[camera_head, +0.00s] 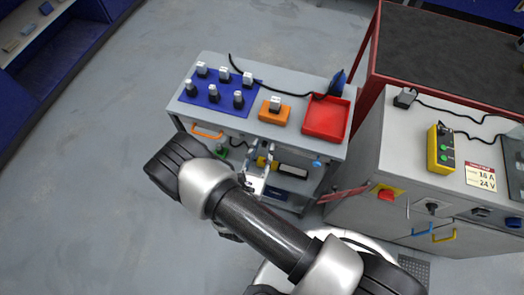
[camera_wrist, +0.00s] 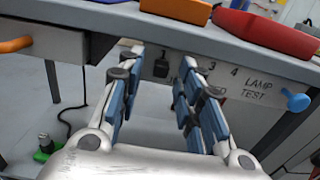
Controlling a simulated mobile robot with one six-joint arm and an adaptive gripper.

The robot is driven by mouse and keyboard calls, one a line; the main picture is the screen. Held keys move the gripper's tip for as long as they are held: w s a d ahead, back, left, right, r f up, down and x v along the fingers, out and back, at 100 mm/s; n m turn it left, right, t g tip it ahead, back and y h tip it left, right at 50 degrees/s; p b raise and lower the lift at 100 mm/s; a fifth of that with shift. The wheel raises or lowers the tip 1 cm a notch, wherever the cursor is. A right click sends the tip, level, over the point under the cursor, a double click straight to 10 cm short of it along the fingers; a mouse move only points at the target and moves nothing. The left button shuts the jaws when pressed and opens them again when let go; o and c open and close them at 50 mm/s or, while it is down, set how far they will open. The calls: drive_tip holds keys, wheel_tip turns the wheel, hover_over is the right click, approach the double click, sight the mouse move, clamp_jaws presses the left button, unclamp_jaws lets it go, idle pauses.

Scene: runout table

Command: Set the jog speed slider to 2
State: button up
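The jog speed slider's black knob (camera_wrist: 161,68) shows in the wrist view on the grey front panel under the table edge. Contact cannot be made out. In the head view my gripper (camera_head: 258,180) is at the front of the table, and the slider is hidden.
A blue lamp test knob (camera_wrist: 297,101) sticks out to the right, and an orange handle (camera_head: 207,131) to the left. The tabletop holds a blue mat (camera_head: 204,101) with several pegs, an orange block (camera_head: 272,116) and a red tray (camera_head: 325,120). A control cabinet (camera_head: 385,145) stands right.

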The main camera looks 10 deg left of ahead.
drive_tip(key=shift+c, duration=0.5)
clamp_jaws()
